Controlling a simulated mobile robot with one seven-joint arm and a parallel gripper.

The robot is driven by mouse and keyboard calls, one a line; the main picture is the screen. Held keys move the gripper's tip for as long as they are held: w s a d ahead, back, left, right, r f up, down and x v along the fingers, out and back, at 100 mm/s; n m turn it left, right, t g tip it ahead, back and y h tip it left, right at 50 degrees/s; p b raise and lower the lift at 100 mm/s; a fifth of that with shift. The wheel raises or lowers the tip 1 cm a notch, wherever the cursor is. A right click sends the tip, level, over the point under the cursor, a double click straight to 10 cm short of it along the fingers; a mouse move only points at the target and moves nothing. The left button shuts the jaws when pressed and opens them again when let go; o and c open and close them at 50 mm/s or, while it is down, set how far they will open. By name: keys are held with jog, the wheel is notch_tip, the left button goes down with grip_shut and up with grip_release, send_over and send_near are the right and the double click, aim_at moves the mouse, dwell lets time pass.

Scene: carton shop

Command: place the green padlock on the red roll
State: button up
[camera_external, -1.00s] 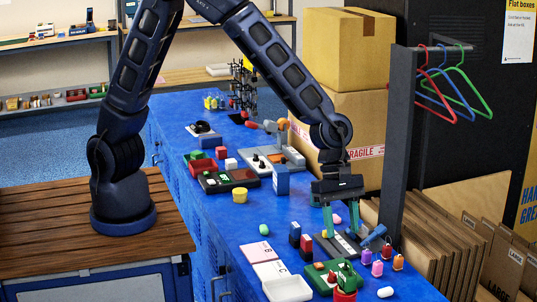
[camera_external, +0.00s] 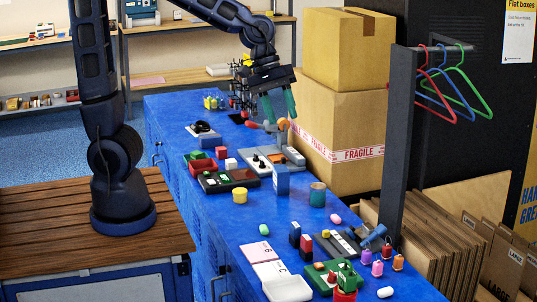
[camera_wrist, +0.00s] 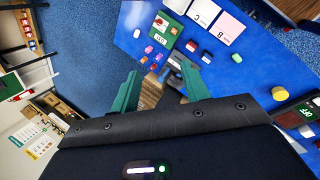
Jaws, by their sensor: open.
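A small red round piece (camera_external: 345,296), which looks like the red roll, is at the near end of the blue bench, partly cut by the picture edge. My gripper (camera_external: 279,105) is open, raised over the far part of the bench, well away from both. In the wrist view the gripper (camera_wrist: 158,70) is open with nothing between its fingers.
Several small coloured padlocks (camera_external: 377,268) stand right of the green board (camera_external: 318,277). A teal cylinder (camera_external: 317,194) stands mid-bench. Cartons (camera_external: 335,140) and a dark post with hangers (camera_external: 397,150) border the right side. Free blue surface (camera_external: 225,240) lies along the left.

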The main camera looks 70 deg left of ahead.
jog(key=s+a+r+m+t+y, duration=0.1)
jog(key=s+a+m, duration=0.3)
jog(key=s+a, duration=0.4)
jog(key=s+a+r+m+t+y, duration=0.1)
jog(key=s+a+r+m+y, duration=0.2)
jog(key=s+a, duration=0.5)
jog(key=a+m, duration=0.1)
jog(key=a, duration=0.2)
jog(key=shift+s+a+r+t, duration=0.15)
jog(key=shift+s+r+t, duration=0.15)
jog(key=shift+s, duration=0.05)
